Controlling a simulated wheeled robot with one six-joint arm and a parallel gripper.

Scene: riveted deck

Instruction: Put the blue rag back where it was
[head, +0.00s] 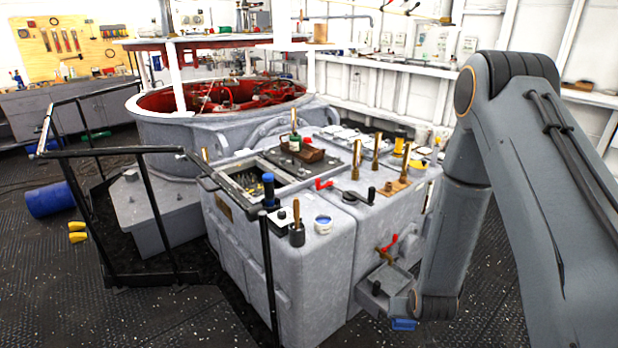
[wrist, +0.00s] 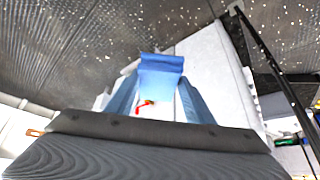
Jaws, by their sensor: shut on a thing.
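My gripper (wrist: 160,84) is shut on the blue rag (wrist: 161,65), which spans between the fingertips in the wrist view. In the head view my arm hangs down at the right, and a small blue patch (head: 403,324), likely the rag, shows at its lower end. The wrist there is beside the lower front right of the grey machine block (head: 300,270). The rag is held off the floor; whether it touches the block cannot be told.
A red-handled valve (head: 388,243) sticks out of the block near my gripper. Brass posts (head: 376,158), a white-and-blue tin (head: 323,224) and a brush pot (head: 297,234) stand on top. A black railing (head: 110,152) runs along the left. A blue drum (head: 50,200) lies on the dark floor.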

